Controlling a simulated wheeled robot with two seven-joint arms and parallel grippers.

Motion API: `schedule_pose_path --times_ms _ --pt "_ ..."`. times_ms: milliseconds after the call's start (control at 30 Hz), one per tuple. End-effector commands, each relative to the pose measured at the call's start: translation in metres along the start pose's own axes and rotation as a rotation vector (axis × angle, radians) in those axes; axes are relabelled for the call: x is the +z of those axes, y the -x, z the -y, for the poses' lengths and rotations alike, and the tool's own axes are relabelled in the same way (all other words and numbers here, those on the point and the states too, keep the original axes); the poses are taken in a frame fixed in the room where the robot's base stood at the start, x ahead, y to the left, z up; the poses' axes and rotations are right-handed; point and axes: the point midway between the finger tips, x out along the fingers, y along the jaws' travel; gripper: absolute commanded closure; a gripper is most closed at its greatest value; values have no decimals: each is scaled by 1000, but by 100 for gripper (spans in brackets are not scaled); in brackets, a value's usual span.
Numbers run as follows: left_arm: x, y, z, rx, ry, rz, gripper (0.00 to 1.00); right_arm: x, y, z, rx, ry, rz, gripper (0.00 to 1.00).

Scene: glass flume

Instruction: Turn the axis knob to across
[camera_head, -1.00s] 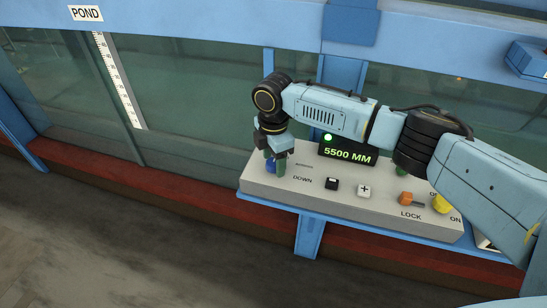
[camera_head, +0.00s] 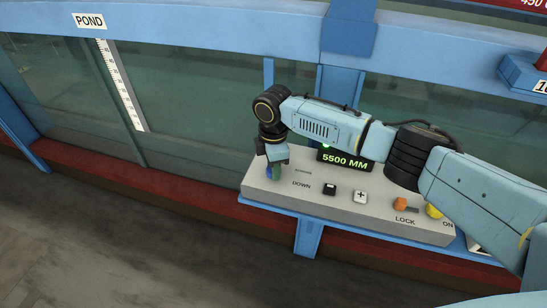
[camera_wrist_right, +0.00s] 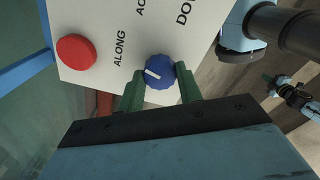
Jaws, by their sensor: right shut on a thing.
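The blue axis knob (camera_wrist_right: 161,72) sits on the pale control panel (camera_wrist_right: 95,15), with a white pointer line that points to the left in the right wrist view. The label ALONG (camera_wrist_right: 120,48) is at its upper left, and a second label starting with AC (camera_wrist_right: 140,8), cut off, is further up. My right gripper (camera_wrist_right: 161,86) is shut on the knob, one green finger on each side. In the head view the right gripper (camera_head: 273,172) is at the panel's left end and mostly covers the knob. My left gripper is not in view.
A red button (camera_wrist_right: 76,51) is near the knob. The panel also bears a black button (camera_head: 330,190), a plus button (camera_head: 360,197), an orange lock lever (camera_head: 401,204) and a yellow knob (camera_head: 434,211). A display (camera_head: 345,158) reads 5500 MM, partly behind my arm. Glass walls stand behind.

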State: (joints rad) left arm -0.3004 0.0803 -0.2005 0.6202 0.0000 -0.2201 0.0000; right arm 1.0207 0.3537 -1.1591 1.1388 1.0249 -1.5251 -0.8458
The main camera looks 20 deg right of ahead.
Motion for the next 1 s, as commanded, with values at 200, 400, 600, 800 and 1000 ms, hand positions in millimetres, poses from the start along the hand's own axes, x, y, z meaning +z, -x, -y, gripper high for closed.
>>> schedule_pose_path --times_ms 200,400,600,800,1000 --pt "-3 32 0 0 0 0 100 -1 4 1 -5 -190 -1 88" --pt "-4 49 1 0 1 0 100 -1 4 1 -3 -344 -1 88" --pt "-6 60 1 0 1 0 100 0 3 0 -2 -463 -1 88" --pt "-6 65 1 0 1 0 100 0 2 0 -1 -532 -1 88" --pt "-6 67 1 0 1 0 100 0 1 0 1 -558 0 88"
